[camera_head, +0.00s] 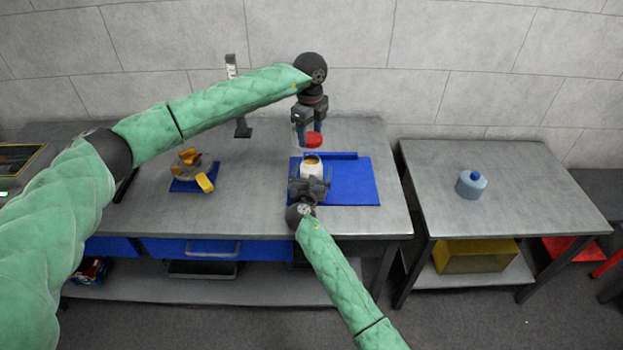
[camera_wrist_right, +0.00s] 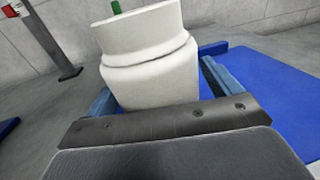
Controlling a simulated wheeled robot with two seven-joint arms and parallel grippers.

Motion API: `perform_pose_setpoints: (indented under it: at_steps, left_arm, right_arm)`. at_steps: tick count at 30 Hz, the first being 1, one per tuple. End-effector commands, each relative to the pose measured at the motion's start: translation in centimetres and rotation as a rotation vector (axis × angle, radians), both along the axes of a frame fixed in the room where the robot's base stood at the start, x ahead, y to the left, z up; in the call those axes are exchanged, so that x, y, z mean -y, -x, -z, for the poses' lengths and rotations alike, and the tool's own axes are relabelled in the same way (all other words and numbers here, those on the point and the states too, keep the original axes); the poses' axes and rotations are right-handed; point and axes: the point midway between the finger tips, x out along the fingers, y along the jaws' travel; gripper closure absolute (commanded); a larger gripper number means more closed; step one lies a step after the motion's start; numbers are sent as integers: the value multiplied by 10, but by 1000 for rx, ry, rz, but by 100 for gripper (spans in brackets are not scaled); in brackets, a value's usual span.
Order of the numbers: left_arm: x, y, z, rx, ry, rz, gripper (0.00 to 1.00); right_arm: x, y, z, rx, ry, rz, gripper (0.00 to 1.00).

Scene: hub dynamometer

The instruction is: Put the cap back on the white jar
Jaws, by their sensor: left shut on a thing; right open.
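The white jar (camera_head: 312,166) stands upright and uncapped on the blue mat (camera_head: 358,190), with orange-brown contents showing at its mouth. It also shows large in the right wrist view (camera_wrist_right: 150,55). My left gripper (camera_head: 307,138) is above the jar, pointing down and shut on a red cap (camera_head: 314,139), which hangs apart from the jar's rim. My right gripper (camera_head: 313,184) is low in front of the jar. In the right wrist view its open fingers (camera_wrist_right: 157,90) stand on either side of the jar's lower part; whether they touch it I cannot tell.
A grey and yellow fixture (camera_head: 187,162) sits on a small blue mat to the left. A thin stand (camera_head: 240,105) rises at the back. A blue-grey container (camera_head: 471,184) stands on the separate right table (camera_head: 540,185).

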Motion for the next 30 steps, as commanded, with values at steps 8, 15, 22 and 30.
perform_pose_setpoints:
  at_steps: [8,15,22,30]
  left_arm:
    - [0,0,0,0,0,0,66]
    - [0,0,1,0,0,0,66]
    - [0,0,20,-2,0,0,66]
    - [0,1,49,-1,-1,0,66]
  right_arm:
    - [0,0,0,0,0,0,44]
    - [0,0,0,0,0,0,77]
    - [0,0,0,0,0,0,77]
    - [0,1,0,0,0,0,77]
